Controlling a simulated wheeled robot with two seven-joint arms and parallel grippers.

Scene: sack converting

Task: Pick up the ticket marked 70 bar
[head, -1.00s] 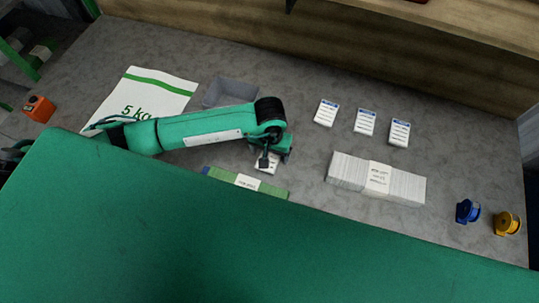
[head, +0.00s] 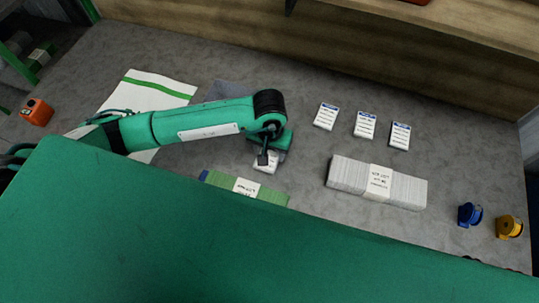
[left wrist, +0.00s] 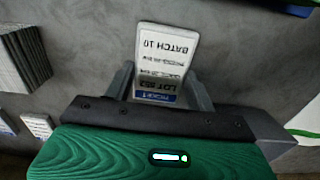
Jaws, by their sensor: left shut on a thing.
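My left gripper (head: 267,152) is shut on a white ticket (head: 265,163) over the grey table. In the left wrist view the ticket (left wrist: 165,55) stands between the two fingers (left wrist: 160,82), with a blue band at its lower end. Its print appears to read "BATCH 10" and a "LOT" line; I cannot read "70 bar" on it. Three more white tickets with blue bands lie in a row to the right: the left one (head: 326,117), the middle one (head: 365,125) and the right one (head: 400,136). Their print is too small to read. My right gripper is not in view.
A grey banded bundle (head: 350,175) and a green banded bundle (head: 218,181) lie on the table. A grey bin (head: 222,89) and a white sack (head: 150,92) are partly behind my arm. Blue (head: 469,214) and yellow (head: 508,226) reels stand at right, an orange device (head: 37,112) at left.

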